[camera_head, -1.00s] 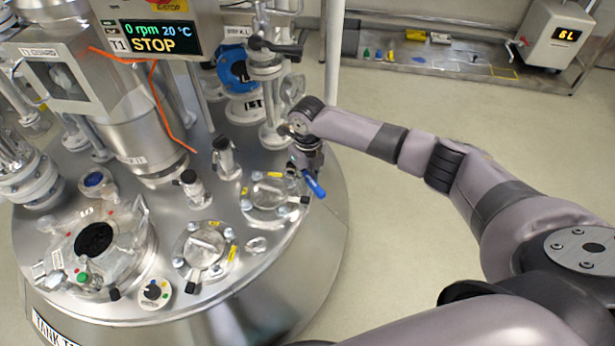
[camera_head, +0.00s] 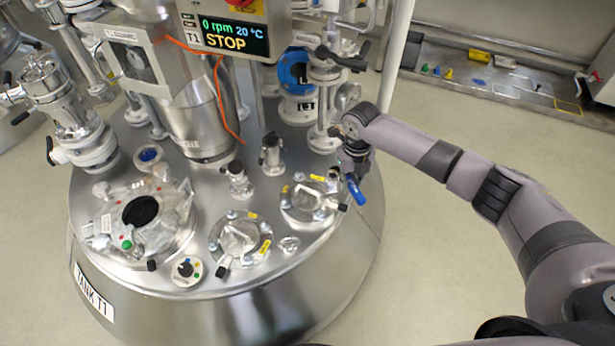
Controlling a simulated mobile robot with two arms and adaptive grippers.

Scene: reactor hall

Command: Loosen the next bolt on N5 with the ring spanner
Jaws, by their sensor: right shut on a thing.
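My right gripper (camera_head: 355,160) is at the right edge of the tank lid, just beside a round bolted flange cover (camera_head: 310,203) with yellow tags. It is shut on a tool with a blue handle (camera_head: 356,190), which looks like the ring spanner. The blue end points down past the lid's rim. The spanner's ring end is hidden or too small to make out, so I cannot tell whether it sits on a bolt. A second bolted cover (camera_head: 240,240) lies to the left. The nozzle labels are too small to read, so I cannot tell which one is N5. My left gripper is out of view.
The steel tank lid (camera_head: 200,275) carries an open round port (camera_head: 141,211), valves and a motor column. A display panel (camera_head: 234,33) reading STOP hangs above. A shelf (camera_head: 500,80) with small coloured items stands at the back right. The floor right of the tank is clear.

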